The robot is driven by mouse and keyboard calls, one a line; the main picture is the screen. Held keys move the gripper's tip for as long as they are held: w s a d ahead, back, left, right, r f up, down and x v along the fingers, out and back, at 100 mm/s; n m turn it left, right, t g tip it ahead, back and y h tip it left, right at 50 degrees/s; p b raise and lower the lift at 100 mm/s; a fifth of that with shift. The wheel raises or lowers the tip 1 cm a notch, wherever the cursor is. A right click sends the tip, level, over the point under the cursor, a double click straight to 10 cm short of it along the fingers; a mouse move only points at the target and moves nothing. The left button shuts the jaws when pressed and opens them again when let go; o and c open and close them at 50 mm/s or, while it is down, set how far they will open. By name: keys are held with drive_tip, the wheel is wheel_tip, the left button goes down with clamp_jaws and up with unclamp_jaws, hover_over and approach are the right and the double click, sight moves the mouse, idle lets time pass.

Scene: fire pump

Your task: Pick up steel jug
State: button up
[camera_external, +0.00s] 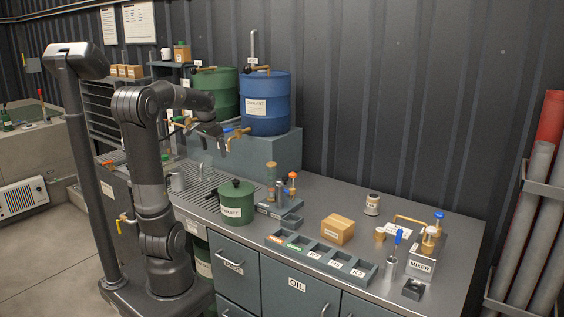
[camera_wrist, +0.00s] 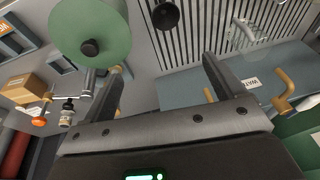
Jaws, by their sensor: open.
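A small steel vessel (camera_external: 177,181), which looks like the steel jug, stands at the left end of the counter by the slatted drain grate, partly behind my arm. A shiny metallic shape (camera_wrist: 246,36) on the grate in the wrist view is probably the same jug; its outline is hard to read. My gripper (camera_external: 226,141) is open and empty, held above the counter in front of the drums, to the right of and higher than the jug. In the wrist view its two fingers (camera_wrist: 165,78) are spread with nothing between them.
A green waste can (camera_external: 237,202) stands beside the grate (camera_external: 200,178); its lid also shows in the wrist view (camera_wrist: 100,22). A blue drum (camera_external: 264,103) and a green drum (camera_external: 217,95) stand on a raised block (camera_external: 250,153) with taps. A cardboard box (camera_external: 338,229) sits farther right.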

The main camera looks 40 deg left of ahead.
drive_tip(key=w+a+f+g, duration=0.1)
drive_tip(key=w+a+f, duration=0.1)
drive_tip(key=a, duration=0.4)
drive_tip(key=w+a+f, duration=0.1)
drive_tip(key=w+a, duration=0.1)
drive_tip(key=a, duration=0.3)
drive_tip(key=g+h, duration=0.1)
drive_tip(key=g, duration=0.1)
approach(177, 179)
drive_tip(key=w+a, duration=0.2)
drive_tip(key=a, duration=0.1)
drive_tip(key=shift+s+d+f, duration=0.1)
drive_tip(key=shift+s+f, duration=0.05)
drive_tip(key=shift+f, duration=2.85)
drive_tip(key=shift+s+f, duration=0.2)
drive_tip(key=shift+f, duration=2.8)
drive_tip(key=shift+c, duration=0.6)
drive_tip(key=c, duration=1.1)
drive_tip(key=shift+r, duration=0.25)
